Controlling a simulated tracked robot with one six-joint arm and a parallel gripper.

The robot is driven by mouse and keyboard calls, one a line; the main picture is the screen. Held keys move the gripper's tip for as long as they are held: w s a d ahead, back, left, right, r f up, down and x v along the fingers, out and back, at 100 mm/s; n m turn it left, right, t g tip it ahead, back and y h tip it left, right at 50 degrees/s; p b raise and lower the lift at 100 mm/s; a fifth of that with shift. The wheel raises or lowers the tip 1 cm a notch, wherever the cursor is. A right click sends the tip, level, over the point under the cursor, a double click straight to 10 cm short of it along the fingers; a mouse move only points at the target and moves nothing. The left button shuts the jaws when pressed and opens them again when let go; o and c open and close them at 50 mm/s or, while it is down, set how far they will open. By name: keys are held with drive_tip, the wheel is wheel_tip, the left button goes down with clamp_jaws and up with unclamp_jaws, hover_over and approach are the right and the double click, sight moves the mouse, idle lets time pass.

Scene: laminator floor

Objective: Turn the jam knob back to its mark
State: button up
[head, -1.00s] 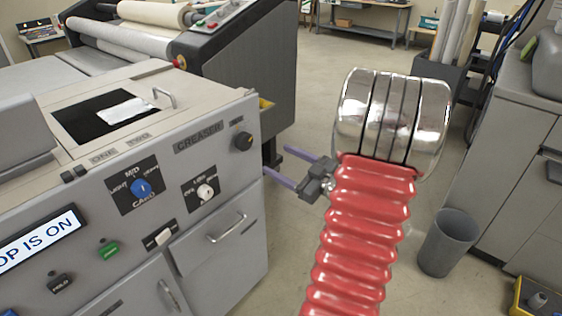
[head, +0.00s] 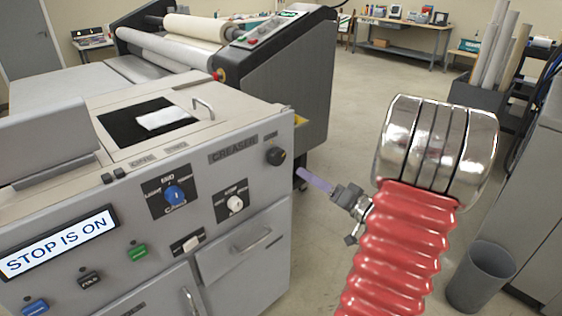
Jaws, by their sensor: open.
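The creaser (head: 120,220) is a grey machine at the left with knobs on its sloping front. A round black knob (head: 275,156) sits at the panel's right end, under a small label too small to read; it may be the jam knob. A blue knob (head: 174,193) has a light/mid/card dial, and a white knob (head: 235,202) has its own dial. My gripper (head: 300,174) has purple fingers pointing left toward the black knob, a short way to its right and apart from it. The fingers overlap in this view; they are open and nothing shows between them.
A green button (head: 137,251) and a white switch (head: 190,243) sit below the dials. A drawer handle (head: 252,240) juts out under the panel. A laminator (head: 275,80) stands behind; a grey bin (head: 482,277) stands at right.

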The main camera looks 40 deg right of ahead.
sight(280, 160)
drive_tip(key=m, duration=2.7)
drive_tip(key=shift+w, duration=0.15)
drive_tip(key=w, duration=1.3)
drive_tip(key=shift+w+a, duration=0.15)
drive_tip(key=shift+w, duration=0.15)
drive_tip(key=shift+c, duration=0.5)
drive_tip(key=c, duration=0.9)
